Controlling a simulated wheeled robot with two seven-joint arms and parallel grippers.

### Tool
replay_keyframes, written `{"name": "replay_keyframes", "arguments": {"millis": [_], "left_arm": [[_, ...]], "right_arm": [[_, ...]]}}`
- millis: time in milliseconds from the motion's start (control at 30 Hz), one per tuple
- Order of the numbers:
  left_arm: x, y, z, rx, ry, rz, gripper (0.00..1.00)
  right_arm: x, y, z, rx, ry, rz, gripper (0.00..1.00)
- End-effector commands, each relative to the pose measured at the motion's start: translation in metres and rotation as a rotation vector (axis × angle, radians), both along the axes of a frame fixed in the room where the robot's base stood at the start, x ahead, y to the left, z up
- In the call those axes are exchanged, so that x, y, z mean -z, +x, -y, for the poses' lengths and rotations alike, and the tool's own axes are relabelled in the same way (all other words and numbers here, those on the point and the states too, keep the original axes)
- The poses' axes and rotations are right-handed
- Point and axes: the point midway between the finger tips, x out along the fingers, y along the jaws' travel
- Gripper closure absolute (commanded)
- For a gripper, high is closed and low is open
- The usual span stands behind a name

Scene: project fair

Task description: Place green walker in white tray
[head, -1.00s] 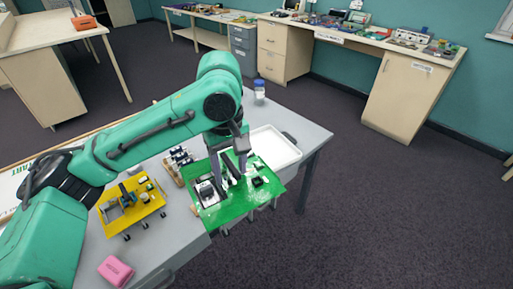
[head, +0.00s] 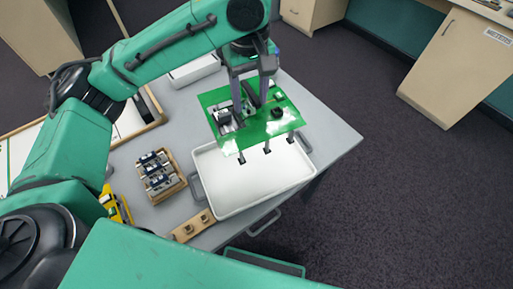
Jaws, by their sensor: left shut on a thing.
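The green walker (head: 254,138) is a flat green plate with dark parts on top and thin legs with dark feet hanging below. My left gripper (head: 254,98) is shut on it from above, near the middle of the plate. The white tray (head: 235,203) lies on the grey table, empty where it shows. The walker is held over the tray's far edge and hides it. Its front feet show in front of the tray's white floor; I cannot tell whether they touch it. My right gripper is not in view.
A wooden box of small motor-like parts (head: 161,178) stands close left of the tray. A wooden strip with pegs (head: 193,226) lies in front. A yellow walker (head: 117,208) is partly hidden by my arm. A white container (head: 195,70) stands behind. The table's right corner is clear.

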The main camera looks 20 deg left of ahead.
Motion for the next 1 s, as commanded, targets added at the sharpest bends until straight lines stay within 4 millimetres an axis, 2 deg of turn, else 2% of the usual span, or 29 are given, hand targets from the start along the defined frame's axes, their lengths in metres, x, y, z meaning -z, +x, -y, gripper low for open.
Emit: {"name": "replay_keyframes", "arguments": {"millis": [67,300,500,633,800,1000], "left_arm": [[0.016,-0.001,0.001,0.003,0.000,-0.005,1.00],[0.095,-0.003,0.001,0.002,-0.001,-0.008,1.00],[0.144,-0.002,-0.001,0.001,0.002,-0.003,1.00],[0.161,-0.001,0.000,0.001,0.000,-0.001,1.00],[0.193,-0.002,-0.001,0.000,0.002,-0.001,1.00],[0.197,-0.001,0.000,0.002,-0.001,0.002,1.00]], "right_arm": [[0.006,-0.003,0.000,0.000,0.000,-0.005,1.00],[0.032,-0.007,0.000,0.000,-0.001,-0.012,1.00],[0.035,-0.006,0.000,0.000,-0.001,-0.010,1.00],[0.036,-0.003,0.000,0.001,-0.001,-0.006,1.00],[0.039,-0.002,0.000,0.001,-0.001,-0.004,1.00],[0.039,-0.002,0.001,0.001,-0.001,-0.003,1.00]]}}
